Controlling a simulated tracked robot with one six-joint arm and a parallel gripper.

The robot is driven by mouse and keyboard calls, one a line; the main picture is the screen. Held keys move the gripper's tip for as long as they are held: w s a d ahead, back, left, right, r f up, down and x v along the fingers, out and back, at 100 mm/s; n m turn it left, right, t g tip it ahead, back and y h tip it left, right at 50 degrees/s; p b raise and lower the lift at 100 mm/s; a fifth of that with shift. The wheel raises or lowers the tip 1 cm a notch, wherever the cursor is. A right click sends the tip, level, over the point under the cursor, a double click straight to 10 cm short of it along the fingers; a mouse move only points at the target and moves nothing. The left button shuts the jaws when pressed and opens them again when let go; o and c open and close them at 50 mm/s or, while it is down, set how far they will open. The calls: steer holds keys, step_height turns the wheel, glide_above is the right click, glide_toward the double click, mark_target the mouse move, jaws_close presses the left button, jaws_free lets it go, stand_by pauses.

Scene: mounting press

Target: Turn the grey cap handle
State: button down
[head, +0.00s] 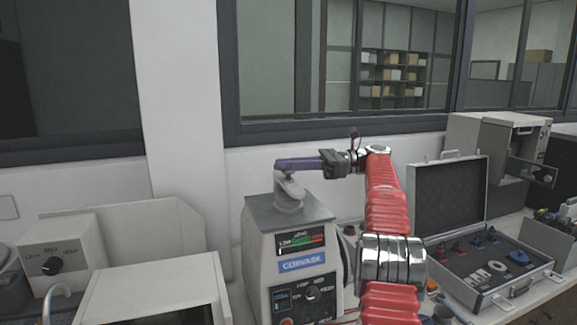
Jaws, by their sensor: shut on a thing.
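The mounting press (300,262) is a pale box with a grey top, a lit display and a blue label on its front. The grey cap (290,192) stands on its top. A purple-grey bar, the cap handle (298,164), reaches right from the cap's upper part. My gripper (327,163) is shut on the right end of this handle, level with it and above the press's right edge. The fingertips are small here and partly cover the handle's end.
An open silver case (490,262) with coloured parts stands on the bench at right. A white box with a knob (62,258) is at left. Wall and window are behind the press.

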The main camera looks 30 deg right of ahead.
steer(key=shift+f, duration=0.1)
steer(key=c, duration=1.8)
jaws_free()
steer(key=shift+c, duration=0.2)
steer(key=shift+m+t+h, duration=1.6)
steer(key=shift+m+t, duration=0.2)
steer(key=shift+t, duration=0.6)
